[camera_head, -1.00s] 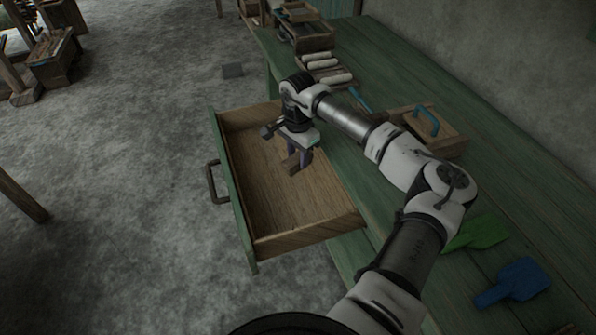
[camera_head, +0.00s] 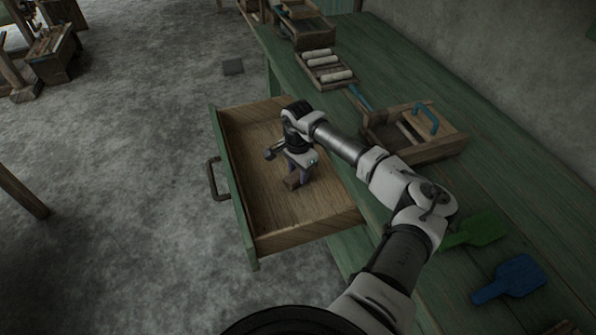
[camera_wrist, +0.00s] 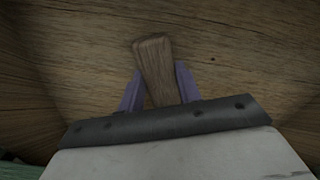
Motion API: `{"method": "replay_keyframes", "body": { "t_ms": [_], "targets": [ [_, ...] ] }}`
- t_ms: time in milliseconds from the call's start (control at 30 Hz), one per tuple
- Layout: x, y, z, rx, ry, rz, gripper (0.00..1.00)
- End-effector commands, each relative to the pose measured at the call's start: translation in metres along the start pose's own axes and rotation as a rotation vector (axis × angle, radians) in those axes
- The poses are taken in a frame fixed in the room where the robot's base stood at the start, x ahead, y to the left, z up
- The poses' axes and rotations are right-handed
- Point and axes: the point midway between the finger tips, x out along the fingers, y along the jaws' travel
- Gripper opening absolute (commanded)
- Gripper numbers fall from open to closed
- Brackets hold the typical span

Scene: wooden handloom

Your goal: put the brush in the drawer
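The drawer (camera_head: 240,198) is pulled out of the green bench, and its inside looks empty apart from my gripper and what it holds. My gripper (camera_head: 295,180) reaches down inside the drawer, low over its wooden floor. Its purple fingers (camera_wrist: 158,92) are shut on a wooden piece, which I take to be the brush (camera_wrist: 154,66). The brush also shows as a small brown block in the head view (camera_head: 291,184). I cannot tell whether the brush touches the drawer floor. The rest of the brush is hidden behind the gripper body in the wrist view.
The bench top (camera_head: 400,75) holds a tray of white rolls (camera_head: 327,70), a wooden box with a blue handle (camera_head: 415,132), a green scoop (camera_head: 476,231) and a blue scoop (camera_head: 511,279). The drawer walls surround my gripper. The floor left of the drawer is clear.

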Motion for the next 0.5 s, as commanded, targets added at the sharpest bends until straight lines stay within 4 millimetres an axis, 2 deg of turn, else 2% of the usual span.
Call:
{"method": "replay_keyframes", "body": {
  "t_ms": [33,167,500],
  "targets": [
    [0.0004,0.0000,-0.0001,0.000,0.001,0.000,0.39],
    [0.0003,0.0001,0.0000,0.000,0.000,0.000,0.56],
    [-0.0033,0.0000,0.0001,0.000,-0.001,0.000,0.56]
  ]
}}
